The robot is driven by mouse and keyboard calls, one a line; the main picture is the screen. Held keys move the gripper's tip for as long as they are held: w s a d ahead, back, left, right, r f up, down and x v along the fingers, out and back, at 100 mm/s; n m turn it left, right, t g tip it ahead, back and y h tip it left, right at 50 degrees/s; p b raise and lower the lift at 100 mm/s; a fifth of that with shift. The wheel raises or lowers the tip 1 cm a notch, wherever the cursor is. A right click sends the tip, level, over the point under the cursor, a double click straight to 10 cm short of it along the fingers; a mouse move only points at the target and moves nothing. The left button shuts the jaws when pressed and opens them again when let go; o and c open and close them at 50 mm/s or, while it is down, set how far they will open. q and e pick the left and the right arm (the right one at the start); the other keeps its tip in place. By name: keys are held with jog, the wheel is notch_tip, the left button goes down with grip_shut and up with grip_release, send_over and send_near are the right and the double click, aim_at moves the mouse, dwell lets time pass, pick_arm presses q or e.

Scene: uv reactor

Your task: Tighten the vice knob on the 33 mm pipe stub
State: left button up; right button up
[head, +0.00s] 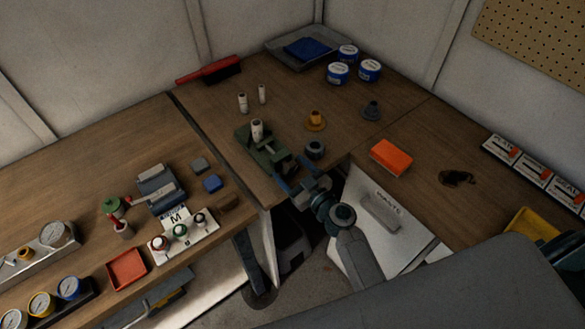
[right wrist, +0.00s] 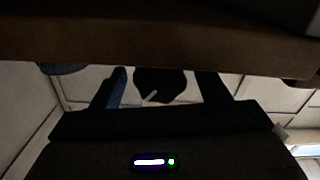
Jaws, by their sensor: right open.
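The green vice (head: 262,150) sits at the front edge of the back bench. A pale pipe stub (head: 257,129) stands upright at its far-left end. My right gripper (head: 297,182) is at the vice's near end, by the bench edge. In the right wrist view the gripper (right wrist: 160,88) is open, with a finger on each side of a dark rounded shape (right wrist: 160,82) bearing a light mark, apparently the vice knob. Gaps show on both sides of it. In the head view my gripper hides the knob.
A dark round part (head: 314,149) stands close right of the vice. Two small pale stubs (head: 252,98) stand behind it. An orange box (head: 391,157) lies to the right. The bench edge (right wrist: 160,45) hangs close over the gripper in the wrist view.

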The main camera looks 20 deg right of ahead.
jog(key=c, duration=1)
jog(key=shift+f+m+b, duration=0.15)
jog(key=shift+m+b, duration=1.05)
jog(key=shift+b, duration=0.05)
jog(key=shift+m+b, duration=0.6)
jog(key=shift+m, duration=0.5)
jog(key=shift+m+b, duration=0.4)
jog(key=shift+m, duration=0.7)
